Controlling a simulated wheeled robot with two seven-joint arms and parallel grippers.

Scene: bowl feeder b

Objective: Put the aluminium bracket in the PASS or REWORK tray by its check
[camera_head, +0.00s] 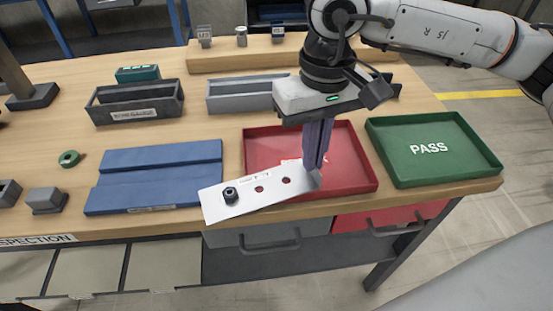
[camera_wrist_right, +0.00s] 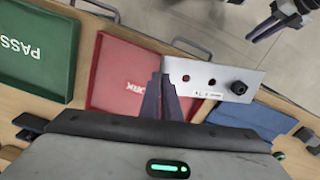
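The aluminium bracket (camera_head: 218,205) is a flat silver plate with a black bolt at its left end, two reddish-looking holes and a small label. My right gripper (camera_head: 315,163) is shut on the bracket's right end and holds it over the front edge of the red tray (camera_head: 361,179). The wrist view shows the bracket (camera_wrist_right: 225,75) between the fingertips (camera_wrist_right: 163,82). The red tray's lettering is partly hidden; REWORK fits what shows. The green PASS tray (camera_head: 405,172) is empty at the right. A dark gripper, seemingly my left (camera_wrist_right: 272,22), shows small in the wrist view; its opening is unclear.
A blue grooved block (camera_head: 155,175) lies left of the red tray. Behind stand a dark gauge channel (camera_head: 135,103) and a grey channel (camera_head: 240,93). A green ring (camera_head: 69,158) and small grey blocks are at the left. Drawers sit under the table's front edge.

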